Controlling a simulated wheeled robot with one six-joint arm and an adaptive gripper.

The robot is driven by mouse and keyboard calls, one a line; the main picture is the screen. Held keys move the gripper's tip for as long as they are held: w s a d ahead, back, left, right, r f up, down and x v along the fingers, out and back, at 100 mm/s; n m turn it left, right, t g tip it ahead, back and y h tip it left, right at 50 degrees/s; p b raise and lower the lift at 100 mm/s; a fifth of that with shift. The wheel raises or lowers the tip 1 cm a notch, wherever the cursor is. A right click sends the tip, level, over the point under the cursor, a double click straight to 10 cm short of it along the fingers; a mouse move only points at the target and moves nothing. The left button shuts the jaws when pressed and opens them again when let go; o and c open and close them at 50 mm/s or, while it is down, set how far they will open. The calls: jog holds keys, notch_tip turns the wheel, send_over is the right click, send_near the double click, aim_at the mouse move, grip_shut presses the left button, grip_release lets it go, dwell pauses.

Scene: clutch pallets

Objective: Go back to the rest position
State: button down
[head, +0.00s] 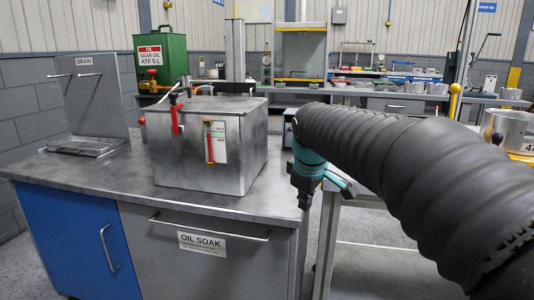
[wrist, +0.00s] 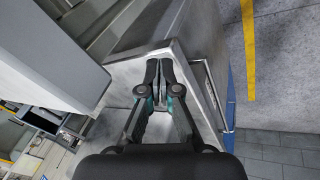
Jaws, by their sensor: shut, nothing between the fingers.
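My gripper (head: 305,203) hangs at the end of my black sleeved arm in the head view, pointing down beside the right front corner of the steel bench (head: 95,172). In the wrist view my gripper (wrist: 160,64) has its two fingertips together with nothing between them. A closed metal oil tank (head: 250,155) with a red lever and a level gauge stands on the bench, to the left of my gripper and apart from it in the head view.
A drain stand (head: 92,100) with a tray is at the bench's left. A green oil can (head: 160,62) stands behind. A metal pot (head: 506,126) sits on another table at right. Floor with a yellow line (wrist: 249,45) shows beside the bench.

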jog(key=s+d+f+m, duration=0.2)
jog(key=s+f+m, duration=0.1)
jog(key=s, duration=0.6)
jog(key=s+d+f+m, duration=0.2)
jog(key=s+f+m, duration=0.2)
jog(key=s, duration=0.4)
jog(key=s+d+f+m, duration=0.3)
jog(key=s, duration=0.6)
jog(key=shift+s+f+t, duration=0.15)
jog(key=shift+s+t, duration=0.2)
jog(key=shift+t, duration=0.05)
